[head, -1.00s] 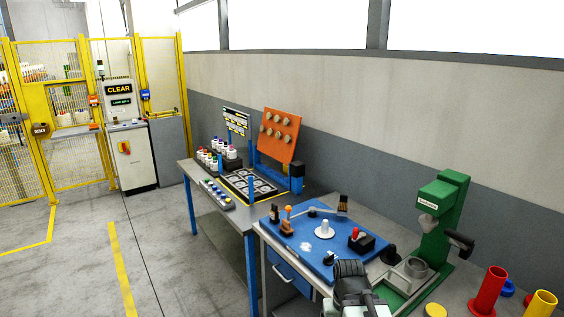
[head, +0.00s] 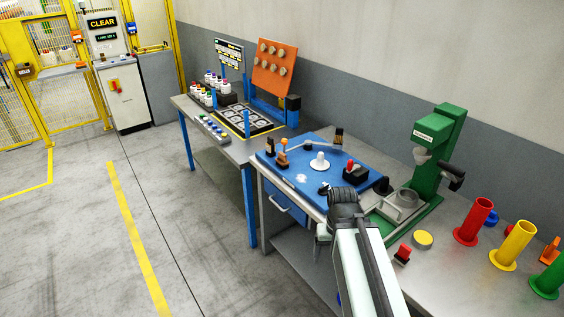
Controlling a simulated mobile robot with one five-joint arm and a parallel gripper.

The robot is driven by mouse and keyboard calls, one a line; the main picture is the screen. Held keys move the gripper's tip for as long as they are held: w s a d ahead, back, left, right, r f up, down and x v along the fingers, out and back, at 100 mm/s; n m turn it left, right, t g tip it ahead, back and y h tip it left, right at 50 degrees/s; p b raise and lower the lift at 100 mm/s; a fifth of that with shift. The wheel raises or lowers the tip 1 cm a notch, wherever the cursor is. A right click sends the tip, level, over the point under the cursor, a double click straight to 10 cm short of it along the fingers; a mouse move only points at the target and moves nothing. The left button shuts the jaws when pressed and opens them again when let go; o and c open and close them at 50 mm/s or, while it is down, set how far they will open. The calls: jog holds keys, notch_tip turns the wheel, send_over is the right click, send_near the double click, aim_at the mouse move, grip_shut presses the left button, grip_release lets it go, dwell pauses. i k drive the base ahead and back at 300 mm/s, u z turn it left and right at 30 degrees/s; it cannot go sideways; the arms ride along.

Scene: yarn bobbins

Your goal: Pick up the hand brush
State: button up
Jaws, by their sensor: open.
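I cannot make out the hand brush with certainty. A small upright dark-and-tan item (head: 338,138) stands at the back right of the blue board (head: 297,178); it is too small to tell whether it is a brush. My arm rises from the bottom of the head view, with its black ribbed joint in front of the board's right front corner.
A green press (head: 440,150) stands right of the board. Red (head: 473,222) and yellow (head: 512,246) tubes, a yellow disc (head: 423,239) and a red-topped block (head: 403,254) stand on the grey bench. Floor at left is clear.

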aim_at(281, 161)
jog(key=k, duration=0.65)
jog(key=u, duration=0.45)
jog(key=i, duration=1.1)
jog(key=u, duration=0.9)
jog(key=i, duration=2.3)
jog(key=z, duration=0.7)
jog(key=k, duration=0.85)
jog(key=z, duration=0.15)
jog(key=i, duration=0.95)
jog(key=u, duration=0.1)
